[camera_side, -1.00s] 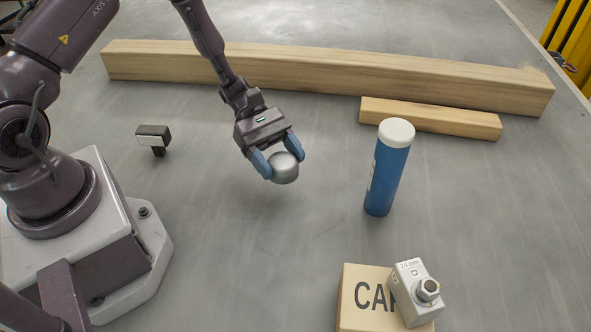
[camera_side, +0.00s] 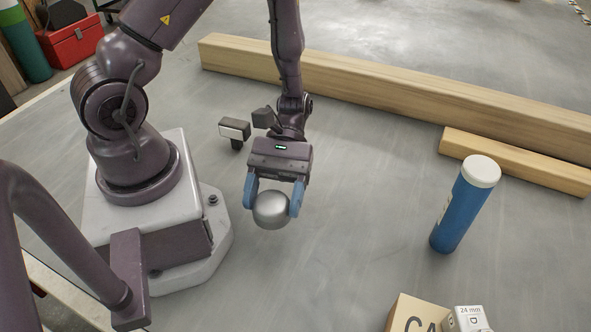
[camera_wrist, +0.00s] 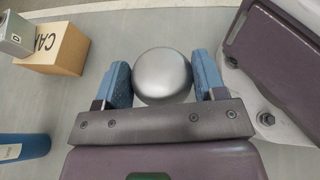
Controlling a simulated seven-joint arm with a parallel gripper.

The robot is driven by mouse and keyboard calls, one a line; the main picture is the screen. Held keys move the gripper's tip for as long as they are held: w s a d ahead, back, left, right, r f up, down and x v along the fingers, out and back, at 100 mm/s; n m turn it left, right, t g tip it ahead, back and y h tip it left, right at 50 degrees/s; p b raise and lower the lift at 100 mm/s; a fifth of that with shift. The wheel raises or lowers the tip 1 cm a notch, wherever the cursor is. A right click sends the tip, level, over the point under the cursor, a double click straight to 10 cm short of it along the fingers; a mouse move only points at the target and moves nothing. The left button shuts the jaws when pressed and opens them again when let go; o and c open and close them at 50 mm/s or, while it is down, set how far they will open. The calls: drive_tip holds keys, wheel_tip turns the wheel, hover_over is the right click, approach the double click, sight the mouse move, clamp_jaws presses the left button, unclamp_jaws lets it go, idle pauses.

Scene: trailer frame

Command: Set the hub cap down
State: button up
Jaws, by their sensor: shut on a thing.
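The hub cap (camera_side: 271,211) is a rounded, smooth silver dome. My gripper (camera_side: 272,200) is shut on it, with one blue finger pressed to each side. In the wrist view the hub cap (camera_wrist: 163,75) sits between the two blue fingers of my gripper (camera_wrist: 163,80), dome side showing. The gripper points down in front of my base, over bare grey table. Whether the hub cap's underside touches the table cannot be told.
A cardboard box (camera_side: 413,313) lettered "CA…" and a grey block (camera_side: 468,319) marked 24 mm are at lower right. A blue white-capped cylinder (camera_side: 461,207) stands at right. Wooden beams (camera_side: 400,90) lie behind. A small black-and-silver object (camera_side: 234,130) stands behind my gripper.

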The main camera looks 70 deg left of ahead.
drive_tip(key=s+a+f+m+g+y, duration=0.1)
drive_tip(key=s+a+m+g+y, duration=0.15)
drive_tip(key=a+m+y, duration=0.4)
drive_tip(key=s+a+f+m+g+y, duration=0.2)
drive_tip(key=a+m+g+y, duration=0.1)
drive_tip(key=m+y, duration=0.65)
drive_tip(key=w+a+f+m+t+y, duration=0.1)
drive_tip(key=w+a+m+t+y, duration=0.1)
drive_tip(key=w+m+t+y, duration=0.1)
drive_tip(key=w+a+f+m+t+y, duration=0.1)
drive_tip(key=w+a+m+t+y, duration=0.1)
drive_tip(key=w+m+t, duration=0.3)
drive_tip(key=w+a+f+m+t+y, duration=0.2)
drive_tip(key=w+a+m+t+y, duration=0.1)
drive_tip(key=w+m+t, duration=0.1)
drive_tip(key=shift+w+m+t+y, duration=0.35)
drive_tip(key=shift+w+m, duration=0.35)
drive_tip(key=shift+w, duration=0.55)
drive_tip(key=shift+f, duration=1.95)
drive_tip(key=o, duration=0.9)
drive_tip(key=shift+f, duration=0.1)
drive_tip(key=shift+o, duration=0.2)
